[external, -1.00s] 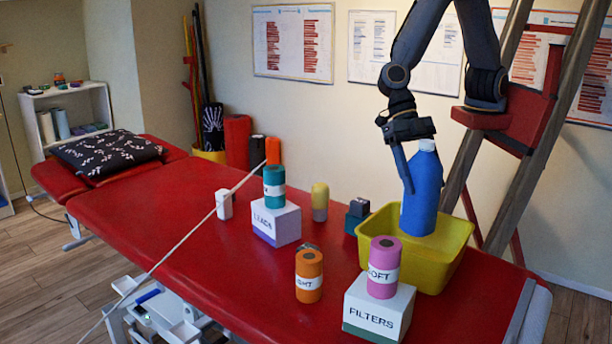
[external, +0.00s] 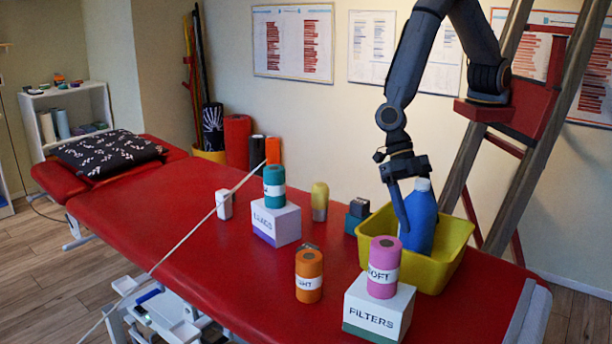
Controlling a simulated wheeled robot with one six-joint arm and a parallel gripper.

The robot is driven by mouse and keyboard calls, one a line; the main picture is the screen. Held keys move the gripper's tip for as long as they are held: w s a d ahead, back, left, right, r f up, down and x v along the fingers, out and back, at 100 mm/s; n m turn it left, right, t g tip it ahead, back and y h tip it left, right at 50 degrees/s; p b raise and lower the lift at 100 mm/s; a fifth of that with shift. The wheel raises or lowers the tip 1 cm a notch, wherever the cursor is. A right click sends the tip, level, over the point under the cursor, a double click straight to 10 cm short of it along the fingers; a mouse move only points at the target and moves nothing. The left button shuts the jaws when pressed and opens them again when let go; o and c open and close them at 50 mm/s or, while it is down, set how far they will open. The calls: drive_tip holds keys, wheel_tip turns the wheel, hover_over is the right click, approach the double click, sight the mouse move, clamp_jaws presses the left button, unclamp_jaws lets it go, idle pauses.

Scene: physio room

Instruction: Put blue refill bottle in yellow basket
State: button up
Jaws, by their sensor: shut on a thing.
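The blue refill bottle (external: 424,222) stands nearly upright, slightly tilted, with its lower part inside the yellow basket (external: 452,244). The basket's near wall and the pink roll hide the bottle's bottom, so I cannot tell whether it touches the basket floor. My gripper (external: 408,200) comes down from above and is shut on the bottle. One dark finger shows along the bottle's left side; the other is hidden behind it. The basket sits at the right end of the red treatment table (external: 200,250).
A pink roll (external: 383,278) stands on the FILTERS box (external: 372,318) just in front of the basket. An orange roll (external: 308,282), a teal roll (external: 274,190) on a white box, a yellow-topped bottle (external: 319,204) and a dark box (external: 357,212) stand left. A pale cord crosses the table.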

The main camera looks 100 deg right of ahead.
drive_tip(key=shift+f, duration=0.1)
idle(0.3)
drive_tip(key=o, duration=1.9)
drive_tip(key=shift+c, duration=0.2)
drive_tip(key=shift+w+d+r, duration=0.1)
drive_tip(key=shift+d+r, duration=0.05)
drive_tip(key=shift+r, duration=0.2)
drive_tip(key=b+v, duration=0.4)
drive_tip(key=v, duration=0.7)
drive_tip(key=s+d+m+t+h, duration=0.1)
drive_tip(key=s+d+m+h, duration=0.1)
drive_tip(key=d+m, duration=0.5)
drive_tip(key=s+d+f+m+t+h, duration=0.1)
drive_tip(key=s+d+m, duration=0.3)
drive_tip(key=d, duration=1.3)
drive_tip(key=s+d+m+t+h, duration=0.1)
drive_tip(key=s+d+m+h, duration=0.2)
drive_tip(key=d+m, duration=0.7)
drive_tip(key=shift+d+f+m, duration=0.35)
drive_tip(key=shift+d+m, duration=0.05)
drive_tip(key=shift+d, duration=0.55)
drive_tip(key=shift+s, duration=0.1)
